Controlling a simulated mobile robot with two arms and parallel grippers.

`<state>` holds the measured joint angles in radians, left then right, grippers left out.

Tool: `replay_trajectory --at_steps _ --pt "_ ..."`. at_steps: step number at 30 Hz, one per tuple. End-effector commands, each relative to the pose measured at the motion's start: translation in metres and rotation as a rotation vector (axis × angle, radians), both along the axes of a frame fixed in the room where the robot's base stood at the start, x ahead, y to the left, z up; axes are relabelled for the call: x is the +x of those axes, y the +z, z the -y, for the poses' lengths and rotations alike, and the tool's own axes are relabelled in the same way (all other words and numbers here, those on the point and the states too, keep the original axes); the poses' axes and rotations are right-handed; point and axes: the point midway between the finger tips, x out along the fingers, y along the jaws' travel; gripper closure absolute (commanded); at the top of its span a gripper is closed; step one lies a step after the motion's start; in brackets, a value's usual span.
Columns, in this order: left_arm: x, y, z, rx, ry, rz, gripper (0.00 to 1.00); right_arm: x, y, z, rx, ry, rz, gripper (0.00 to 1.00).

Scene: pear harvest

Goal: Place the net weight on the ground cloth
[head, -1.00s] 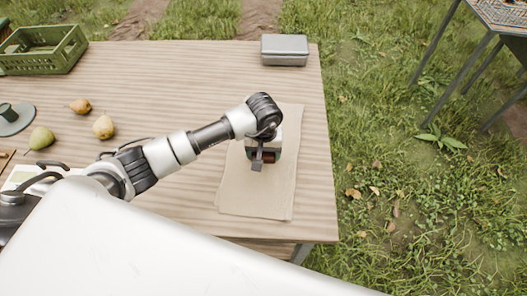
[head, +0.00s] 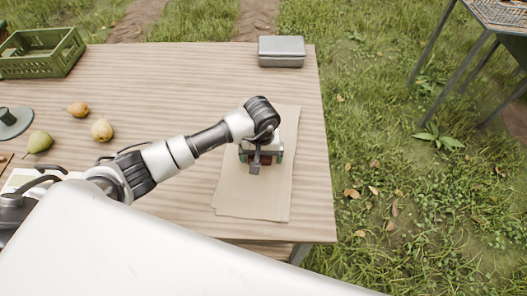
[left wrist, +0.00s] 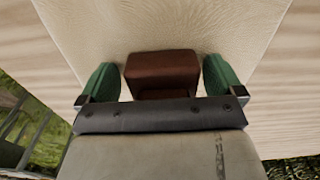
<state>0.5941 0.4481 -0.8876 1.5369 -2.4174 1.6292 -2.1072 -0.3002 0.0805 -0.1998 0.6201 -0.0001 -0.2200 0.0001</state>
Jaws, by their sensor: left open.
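The net weight (left wrist: 162,72) is a reddish-brown block, seen in the left wrist view between my green fingertips. It appears to rest on the beige ground cloth (head: 250,199), which lies on the wooden table. There is a gap between the weight and each fingertip. My left gripper (head: 261,155) is open around the weight, low over the cloth; it also shows in the left wrist view (left wrist: 160,82). In the head view the gripper and wrist hide most of the weight. My right gripper is not in view.
A grey metal box (head: 282,51) stands at the table's far right corner. A green crate (head: 42,65), several pears (head: 101,130) and a grey-green disc-shaped object (head: 12,122) are at the left. The cloth's near part is bare. Grass lies beyond the table's right edge.

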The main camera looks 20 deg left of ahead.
Motion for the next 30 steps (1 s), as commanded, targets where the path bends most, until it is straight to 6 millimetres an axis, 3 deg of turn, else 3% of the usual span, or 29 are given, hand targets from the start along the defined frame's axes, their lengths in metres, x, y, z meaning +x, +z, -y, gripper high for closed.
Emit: replay_trajectory --at_steps 9,15,21,30 --pt "0.003 0.076 0.000 -0.001 -0.002 0.011 0.05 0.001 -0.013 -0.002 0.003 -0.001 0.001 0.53" --pt "0.003 0.111 0.001 -0.004 0.000 0.009 0.05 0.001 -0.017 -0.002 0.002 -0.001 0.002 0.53" --pt "0.002 0.124 0.001 -0.004 0.000 0.006 0.05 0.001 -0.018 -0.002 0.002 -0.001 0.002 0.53" --pt "0.002 0.126 0.002 -0.005 0.000 0.007 0.05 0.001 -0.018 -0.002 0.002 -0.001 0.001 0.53"
